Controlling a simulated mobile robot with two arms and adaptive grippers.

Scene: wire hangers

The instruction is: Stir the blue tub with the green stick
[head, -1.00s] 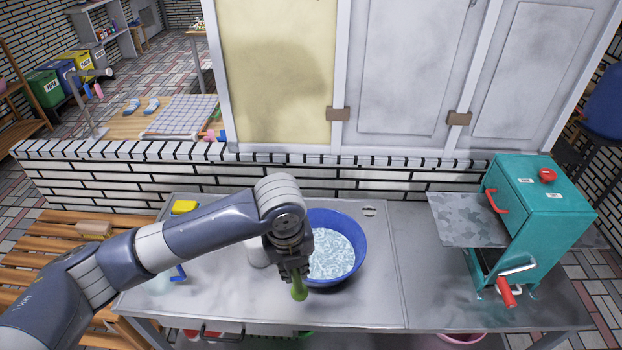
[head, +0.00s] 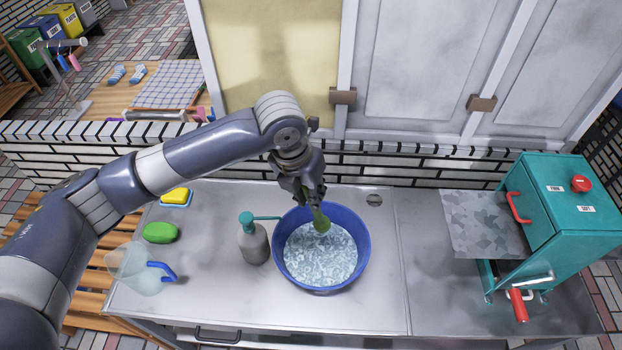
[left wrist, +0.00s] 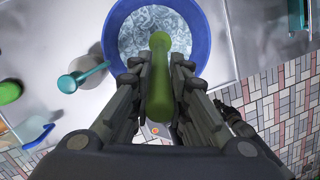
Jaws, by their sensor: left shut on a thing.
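The blue tub (head: 364,247) stands on the metal counter and holds rippled, pale water. It also shows at the top of the left wrist view (left wrist: 204,45). My left gripper (head: 313,198) is over the tub's back rim, shut on the green stick (head: 321,222). In the left wrist view the stick (left wrist: 160,80) runs between the fingers (left wrist: 158,85), its rounded end over the tub. The stick's lower end appears over the water; I cannot tell whether it touches the surface.
A grey pump bottle (head: 253,243) stands close to the tub's left side. A green soap (head: 160,232), a yellow sponge (head: 175,196) and a clear jug (head: 140,268) are further left. A teal machine (head: 548,215) stands at the right. The counter (head: 395,300) right of the tub is bare.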

